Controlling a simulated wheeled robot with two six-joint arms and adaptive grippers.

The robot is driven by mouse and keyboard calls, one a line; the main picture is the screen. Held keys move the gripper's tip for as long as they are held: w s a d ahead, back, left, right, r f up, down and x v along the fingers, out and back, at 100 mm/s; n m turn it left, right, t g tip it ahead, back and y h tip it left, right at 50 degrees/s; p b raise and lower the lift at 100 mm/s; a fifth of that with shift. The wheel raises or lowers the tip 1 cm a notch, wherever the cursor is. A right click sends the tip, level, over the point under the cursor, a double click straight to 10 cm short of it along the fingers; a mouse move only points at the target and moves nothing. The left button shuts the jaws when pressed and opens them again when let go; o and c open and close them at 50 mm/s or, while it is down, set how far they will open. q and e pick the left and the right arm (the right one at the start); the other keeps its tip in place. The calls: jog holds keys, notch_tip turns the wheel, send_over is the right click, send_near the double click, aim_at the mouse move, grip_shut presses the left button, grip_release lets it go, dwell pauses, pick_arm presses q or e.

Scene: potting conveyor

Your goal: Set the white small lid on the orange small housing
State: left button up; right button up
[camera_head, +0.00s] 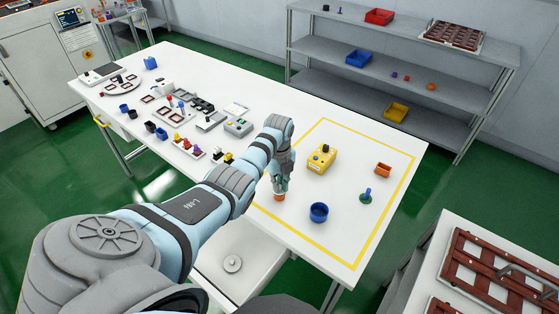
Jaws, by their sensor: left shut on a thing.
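An orange small housing (279,197) shows right under the fingertips of my left gripper (280,188), at the left side of the yellow-outlined area. It looks round, and its top is hidden by the fingers. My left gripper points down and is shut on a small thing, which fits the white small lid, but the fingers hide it. I cannot tell whether it touches the housing. My right gripper is not in view.
Many small parts crowd the table's left half.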

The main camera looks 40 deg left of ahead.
pick_arm(q)
jog(key=shift+f, duration=0.35)
dwell(0.4)
jog(key=o, duration=0.8)
notch_tip(320, 180, up, 12)
dwell(0.3)
